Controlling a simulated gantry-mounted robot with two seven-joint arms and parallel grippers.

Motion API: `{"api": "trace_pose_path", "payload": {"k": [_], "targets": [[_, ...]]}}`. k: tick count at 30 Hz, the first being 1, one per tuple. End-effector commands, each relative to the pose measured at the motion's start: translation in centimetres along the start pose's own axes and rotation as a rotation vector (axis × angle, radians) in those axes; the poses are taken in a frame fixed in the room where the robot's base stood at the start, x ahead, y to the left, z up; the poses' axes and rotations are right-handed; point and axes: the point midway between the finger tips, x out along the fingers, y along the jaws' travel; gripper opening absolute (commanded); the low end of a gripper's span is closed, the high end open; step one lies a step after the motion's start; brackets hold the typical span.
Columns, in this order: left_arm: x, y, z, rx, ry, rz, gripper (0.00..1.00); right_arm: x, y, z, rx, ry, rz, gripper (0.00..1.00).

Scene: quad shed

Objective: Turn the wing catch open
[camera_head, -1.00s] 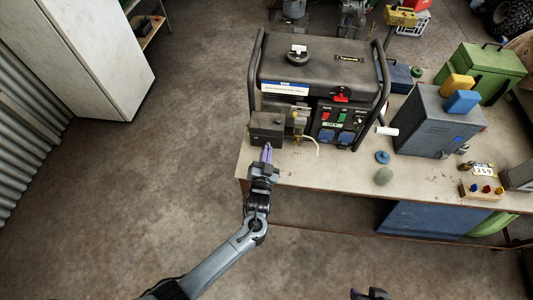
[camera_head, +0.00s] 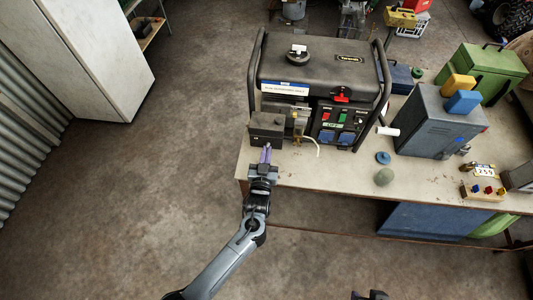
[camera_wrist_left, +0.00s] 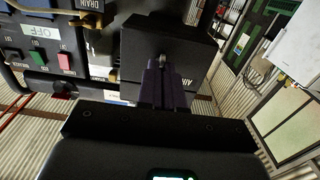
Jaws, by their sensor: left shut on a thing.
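The wing catch (camera_wrist_left: 162,59) is a small grey metal piece on the front face of the black air box (camera_wrist_left: 190,45). The air box (camera_head: 267,126) sits at the left end of the black generator (camera_head: 320,70) in the head view. My left gripper (camera_head: 265,147) points at the front of the box, its purple fingers (camera_wrist_left: 162,85) close together and shut on the catch. The fingers hide most of the catch, and it is too small to make out in the head view. My right gripper (camera_head: 370,295) shows only in part at the bottom edge; its jaws are unclear.
The bench top (camera_head: 330,175) carries a grey metal box (camera_head: 440,125) and a blue knob (camera_head: 383,157). The floor left of the bench is clear.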

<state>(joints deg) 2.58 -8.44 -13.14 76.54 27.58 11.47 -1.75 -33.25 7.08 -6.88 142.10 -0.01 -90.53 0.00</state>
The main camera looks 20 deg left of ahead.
Motion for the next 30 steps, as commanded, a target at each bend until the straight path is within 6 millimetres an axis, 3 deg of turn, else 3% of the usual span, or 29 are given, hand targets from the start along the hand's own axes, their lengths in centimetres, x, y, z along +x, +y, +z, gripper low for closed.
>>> {"api": "trace_pose_path", "payload": {"k": [6, 9, 12, 23, 30], "targets": [[0.0, 0.0, -0.1, -0.002, 0.001, 0.000, 0.00, 0.0, -0.1, 0.0, 0.005, 0.001, -0.004, 0.43], [0.0, 0.0, -0.1, -0.002, 0.001, 0.000, 0.20, 0.0, -0.2, 0.0, 0.007, 0.001, -0.005, 0.43], [0.0, 0.0, 0.0, -0.001, 0.001, 0.000, 0.32, 0.0, -0.2, -0.1, 0.007, 0.001, -0.006, 0.43], [-0.4, 0.0, 0.0, 0.000, 0.000, 0.000, 0.32, 0.0, -0.1, -0.1, 0.006, 0.001, -0.005, 0.43], [-3.6, 0.0, 0.1, -0.001, -0.003, -0.001, 0.32, -0.1, 0.0, -0.1, 0.000, 0.000, 0.000, 0.43]]}}
